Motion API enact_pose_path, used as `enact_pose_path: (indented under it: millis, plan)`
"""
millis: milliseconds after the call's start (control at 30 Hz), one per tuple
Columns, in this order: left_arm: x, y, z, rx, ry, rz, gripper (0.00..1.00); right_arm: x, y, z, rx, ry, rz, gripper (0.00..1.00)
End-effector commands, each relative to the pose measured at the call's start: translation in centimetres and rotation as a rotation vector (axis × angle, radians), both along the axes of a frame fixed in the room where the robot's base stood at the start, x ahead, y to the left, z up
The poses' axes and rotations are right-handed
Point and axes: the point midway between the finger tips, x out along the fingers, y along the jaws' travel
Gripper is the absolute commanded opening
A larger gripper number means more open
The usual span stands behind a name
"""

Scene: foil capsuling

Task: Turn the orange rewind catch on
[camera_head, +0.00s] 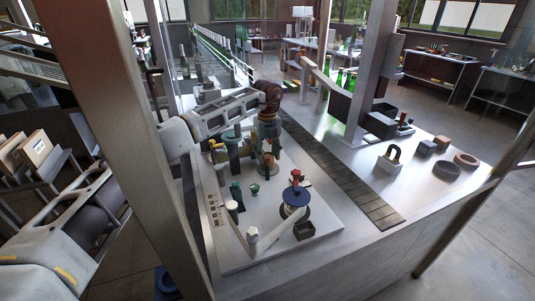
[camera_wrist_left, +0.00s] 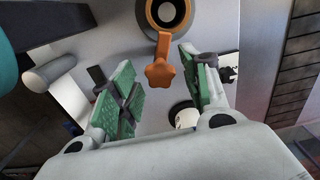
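The orange rewind catch (camera_wrist_left: 160,72) hangs below a round hub with a dark ring and pale centre (camera_wrist_left: 168,12) in the left wrist view. It has a straight stem and a star-shaped knob. My left gripper (camera_wrist_left: 160,78) is open, with a green-padded finger on each side of the knob. I see a gap on both sides, so neither finger appears to touch it. In the head view my left gripper (camera_head: 266,150) points down over the pale work plate, and the catch is too small there to make out surely.
A teal-topped post (camera_head: 231,140) stands close left of my left gripper. A blue disc (camera_head: 295,197) with a red top and a dark box (camera_head: 304,230) stand nearer the front. A dark slatted strip (camera_head: 340,170) runs along the right. Blocks and rings lie beyond it.

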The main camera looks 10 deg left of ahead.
Motion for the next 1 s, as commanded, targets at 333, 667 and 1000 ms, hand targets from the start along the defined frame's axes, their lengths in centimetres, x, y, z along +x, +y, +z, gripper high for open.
enact_pose_path:
  millis: [333,667,1000]
  plan:
    - [-0.1,0.0,-0.1,0.000,0.003,-0.002,0.51,0.0,0.3,0.0,0.003,0.000,-0.002,0.86]
    - [0.0,-0.1,2.0,0.000,0.001,-0.002,0.51,0.0,0.2,0.0,0.002,0.000,-0.001,0.86]
    - [0.0,0.0,6.9,0.000,0.000,-0.001,0.51,0.0,0.2,0.0,0.002,0.000,-0.001,0.86]
